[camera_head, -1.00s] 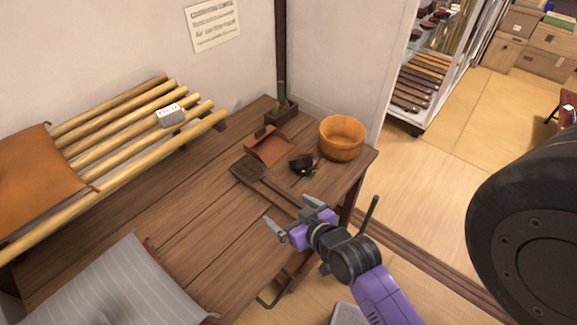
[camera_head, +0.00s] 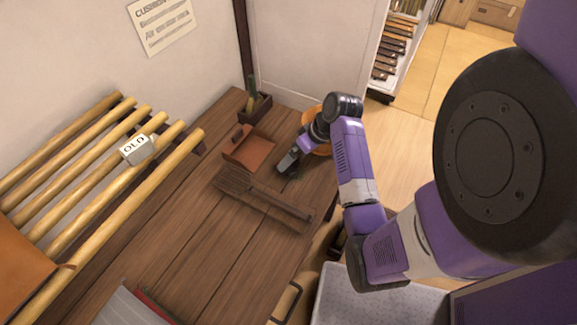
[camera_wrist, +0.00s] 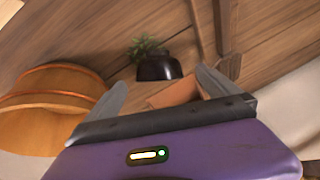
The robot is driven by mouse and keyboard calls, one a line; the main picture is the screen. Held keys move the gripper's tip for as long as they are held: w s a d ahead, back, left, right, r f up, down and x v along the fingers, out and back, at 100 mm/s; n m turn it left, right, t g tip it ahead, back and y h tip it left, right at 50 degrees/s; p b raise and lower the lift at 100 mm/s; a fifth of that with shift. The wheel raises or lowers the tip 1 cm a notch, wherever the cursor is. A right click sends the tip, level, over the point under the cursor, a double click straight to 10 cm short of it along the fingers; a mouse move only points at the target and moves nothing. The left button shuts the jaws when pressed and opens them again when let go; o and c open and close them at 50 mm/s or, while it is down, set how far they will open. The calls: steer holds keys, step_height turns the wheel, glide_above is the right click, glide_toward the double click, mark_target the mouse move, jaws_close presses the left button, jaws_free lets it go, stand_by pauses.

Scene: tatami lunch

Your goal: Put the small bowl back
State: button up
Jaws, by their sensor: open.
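A small black bowl (camera_wrist: 158,68) shows in the wrist view, just ahead of my fingertips, with a green sprig (camera_wrist: 146,47) right behind it. My gripper (camera_wrist: 163,84) is open, with one finger to the left and one to the right of the bowl's line, and nothing is between the fingers. In the head view my gripper (camera_head: 286,163) hangs low over the right part of the wooden table and largely hides the bowl. I cannot tell whether the fingers touch it.
A round wooden tub (camera_wrist: 42,107) is close to my left finger in the wrist view. A brown dustpan (camera_head: 249,150), a brush (camera_head: 262,195) and a small planter box (camera_head: 254,107) are on the table (camera_head: 195,245).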

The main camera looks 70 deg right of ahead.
steer(key=shift+p+x, duration=0.3)
steer(key=shift+x, duration=2.45)
steer(key=shift+s+d, duration=0.1)
steer(key=shift+s, duration=0.05)
steer(key=c, duration=1.6)
steer(key=shift+r, duration=0.1)
